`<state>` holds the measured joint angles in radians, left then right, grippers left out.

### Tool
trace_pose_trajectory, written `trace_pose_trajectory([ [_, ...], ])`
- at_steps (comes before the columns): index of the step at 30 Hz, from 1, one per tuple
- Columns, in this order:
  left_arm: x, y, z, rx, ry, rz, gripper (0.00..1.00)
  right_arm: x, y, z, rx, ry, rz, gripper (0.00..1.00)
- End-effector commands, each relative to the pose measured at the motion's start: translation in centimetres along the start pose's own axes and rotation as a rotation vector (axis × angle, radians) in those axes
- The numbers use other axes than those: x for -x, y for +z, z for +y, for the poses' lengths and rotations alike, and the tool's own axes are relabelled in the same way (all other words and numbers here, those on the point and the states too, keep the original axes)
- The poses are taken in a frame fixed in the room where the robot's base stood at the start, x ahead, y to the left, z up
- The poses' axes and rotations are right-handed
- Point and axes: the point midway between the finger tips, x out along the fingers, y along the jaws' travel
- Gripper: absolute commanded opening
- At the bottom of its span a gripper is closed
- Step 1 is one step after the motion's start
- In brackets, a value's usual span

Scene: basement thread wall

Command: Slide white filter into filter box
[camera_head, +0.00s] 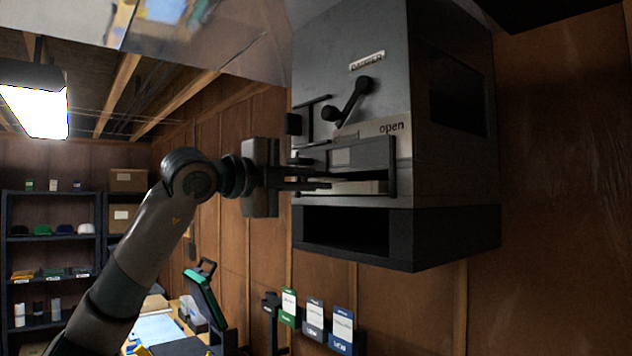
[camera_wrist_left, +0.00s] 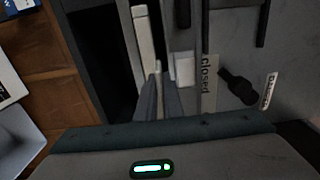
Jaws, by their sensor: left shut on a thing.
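The filter box (camera_head: 455,170) is a dark grey metal cabinet on the wood wall, with a framed slot in its front. The white filter (camera_head: 362,187) shows as a pale edge in that slot; most of it is hidden. In the left wrist view the white filter (camera_wrist_left: 144,38) is a long pale strip in the slot. My left gripper (camera_head: 318,184) is at the slot's left end, shut on the filter's near edge. Its fingers (camera_wrist_left: 158,95) also show in the left wrist view. My right gripper is not in view.
A dark open recess (camera_head: 345,229) lies below the slot. Colored packs (camera_head: 313,315) hang lower on the wall. Shelves (camera_head: 52,240) stand at far left.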

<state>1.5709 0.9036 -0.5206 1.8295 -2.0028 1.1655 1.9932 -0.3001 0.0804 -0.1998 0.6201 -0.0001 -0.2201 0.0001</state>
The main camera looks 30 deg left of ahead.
Motion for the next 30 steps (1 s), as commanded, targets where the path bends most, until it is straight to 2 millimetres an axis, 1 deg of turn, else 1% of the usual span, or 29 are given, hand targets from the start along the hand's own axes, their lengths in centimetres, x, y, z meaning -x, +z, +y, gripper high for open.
trace_pose_trajectory([
  [9,0.05,-0.04,0.27,0.000,-0.002,0.000,0.00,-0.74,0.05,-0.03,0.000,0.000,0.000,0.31],
  [23,-0.01,-0.04,0.23,0.000,-0.001,0.000,0.00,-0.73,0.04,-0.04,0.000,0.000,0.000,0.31],
  [30,-0.46,-0.04,0.24,0.000,-0.001,0.000,0.00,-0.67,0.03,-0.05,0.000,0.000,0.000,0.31],
])
